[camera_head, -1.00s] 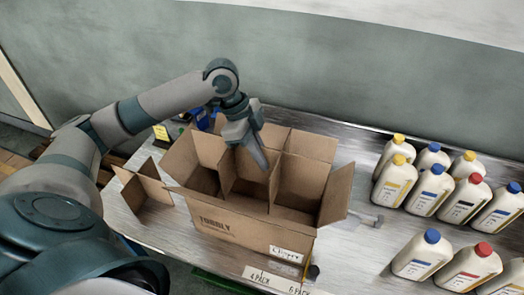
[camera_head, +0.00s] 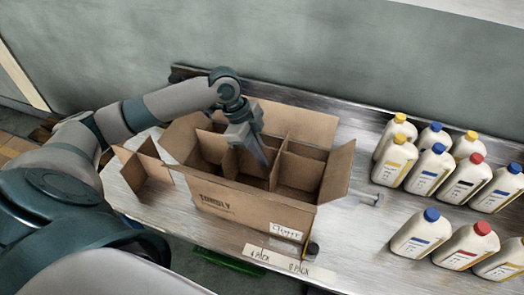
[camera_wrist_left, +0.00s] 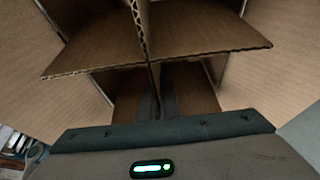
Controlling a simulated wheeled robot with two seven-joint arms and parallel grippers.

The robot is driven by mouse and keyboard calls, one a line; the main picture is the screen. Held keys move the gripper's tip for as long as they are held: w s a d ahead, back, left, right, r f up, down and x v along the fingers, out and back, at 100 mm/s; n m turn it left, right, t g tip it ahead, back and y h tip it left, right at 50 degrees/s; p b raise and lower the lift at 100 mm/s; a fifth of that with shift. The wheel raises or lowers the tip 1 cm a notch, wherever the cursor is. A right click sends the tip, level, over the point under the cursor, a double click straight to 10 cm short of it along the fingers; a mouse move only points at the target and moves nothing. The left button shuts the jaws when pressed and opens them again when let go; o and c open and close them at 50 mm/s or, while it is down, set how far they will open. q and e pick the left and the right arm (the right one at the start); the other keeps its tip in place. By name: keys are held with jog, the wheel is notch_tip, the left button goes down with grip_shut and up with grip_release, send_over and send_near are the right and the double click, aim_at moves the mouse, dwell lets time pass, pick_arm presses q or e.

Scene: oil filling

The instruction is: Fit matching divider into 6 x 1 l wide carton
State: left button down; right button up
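The open brown carton (camera_head: 245,205) stands on the table with its flaps spread. A cardboard divider (camera_head: 280,160) of crossed panels sits inside it, splitting it into several cells. My left gripper (camera_head: 264,162) reaches down into the carton at the middle of the divider. In the left wrist view its dark fingers (camera_wrist_left: 158,95) are close together on both sides of a panel of the divider (camera_wrist_left: 200,52), by a crossing. The fingertips are partly hidden by cardboard. My right gripper is not in view.
A smaller crossed divider (camera_head: 148,172) stands on the table left of the carton. Several white bottles (camera_head: 430,170) with coloured caps stand at the right. Labels "4 PACK" and "6 PACK" (camera_head: 285,262) lie along the front edge.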

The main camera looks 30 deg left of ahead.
pick_arm(q)
notch_tip(320, 180, down, 3)
jog(key=shift+r+b, duration=0.2)
jog(key=shift+b, duration=0.5)
jog(key=shift+f+b, duration=1.7)
jog(key=shift+f, duration=2.45)
jog(key=c, duration=1.9)
grip_release()
jog(key=shift+r, duration=0.15)
jog(key=b+v, duration=0.4)
jog(key=v, duration=1.1)
jog(key=shift+a+r+b, duration=0.2)
jog(key=shift+r+b, duration=0.15)
jog(key=shift+s+a+r, duration=0.1)
jog(key=shift+a+r, duration=0.1)
jog(key=shift+r, duration=0.4)
